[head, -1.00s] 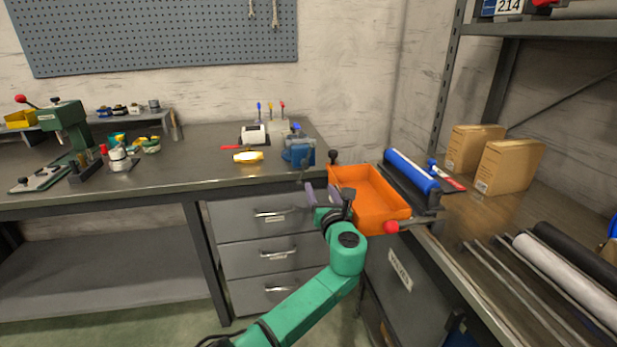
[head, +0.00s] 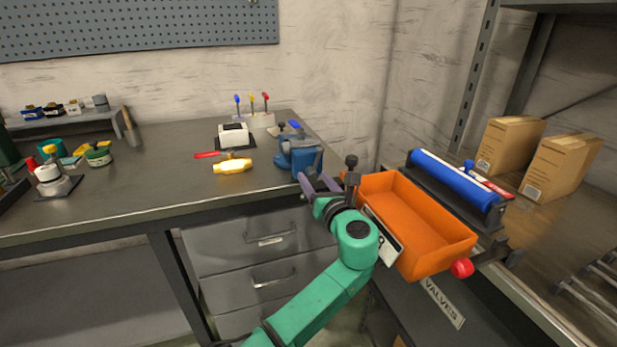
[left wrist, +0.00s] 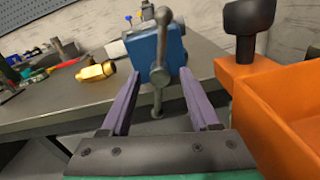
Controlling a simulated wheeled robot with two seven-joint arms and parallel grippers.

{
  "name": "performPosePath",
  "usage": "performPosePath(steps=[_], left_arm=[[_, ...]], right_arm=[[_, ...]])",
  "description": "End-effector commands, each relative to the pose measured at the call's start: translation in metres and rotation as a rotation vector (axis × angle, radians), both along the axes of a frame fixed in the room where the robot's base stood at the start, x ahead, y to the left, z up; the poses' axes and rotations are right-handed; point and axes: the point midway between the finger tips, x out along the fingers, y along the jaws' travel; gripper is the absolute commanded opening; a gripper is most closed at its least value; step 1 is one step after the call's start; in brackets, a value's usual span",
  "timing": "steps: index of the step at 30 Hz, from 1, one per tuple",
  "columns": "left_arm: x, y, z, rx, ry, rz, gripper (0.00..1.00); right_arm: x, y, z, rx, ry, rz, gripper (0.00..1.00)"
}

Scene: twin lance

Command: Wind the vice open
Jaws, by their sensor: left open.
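The blue vice (head: 300,158) is mounted at the right end of the workbench, near its front edge. In the left wrist view the vice (left wrist: 155,55) faces me, with its grey metal handle bar (left wrist: 160,62) standing roughly upright across its front. The handle has a rounded knob at its top and another end below. My left gripper (head: 318,182) is in front of the vice. In the left wrist view its two purple fingers (left wrist: 155,95) are open, apart on either side of the handle's lower end, with nothing held. I cannot tell how far the vice jaws are apart. My right gripper is not in view.
An orange bin (head: 420,225) stands close right of my left gripper, with a black knob (left wrist: 248,22) beside it. A blue roller (head: 455,180) lies behind the bin.

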Motion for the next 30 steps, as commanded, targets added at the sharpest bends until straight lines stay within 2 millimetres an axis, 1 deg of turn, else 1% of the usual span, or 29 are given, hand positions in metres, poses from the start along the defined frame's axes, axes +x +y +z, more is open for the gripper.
performPosePath(steps=[5, 6, 8, 9, 10, 11, 30], left_arm=[[-0.0001, -0.0001, 0.0002, 0.0, 0.0, 0.0, 0.62], [-0.0001, -0.0001, 0.0002, 0.0, 0.0, 0.0, 0.54], [-0.0001, 0.0, 0.0001, 0.0, 0.0, 0.0, 0.31], [0.0, 0.0, 0.0001, 0.0, 0.0, 0.0, 0.16], [0.0, 0.0, 0.0001, 0.0, 0.0, 0.0, 0.05], [0.0, 0.0, 0.0001, 0.0, 0.0, 0.0, 0.0], [0.0002, 0.0004, -0.0005, 0.0, 0.001, 0.0, 0.0]], right_arm=[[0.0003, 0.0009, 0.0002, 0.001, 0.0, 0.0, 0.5], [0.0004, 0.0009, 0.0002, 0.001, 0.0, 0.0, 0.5], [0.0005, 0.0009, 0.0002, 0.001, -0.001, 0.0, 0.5], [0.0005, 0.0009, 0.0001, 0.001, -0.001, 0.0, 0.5], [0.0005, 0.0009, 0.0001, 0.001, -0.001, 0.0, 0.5], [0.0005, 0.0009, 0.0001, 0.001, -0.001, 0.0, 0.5], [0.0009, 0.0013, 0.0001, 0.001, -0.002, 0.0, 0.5]])
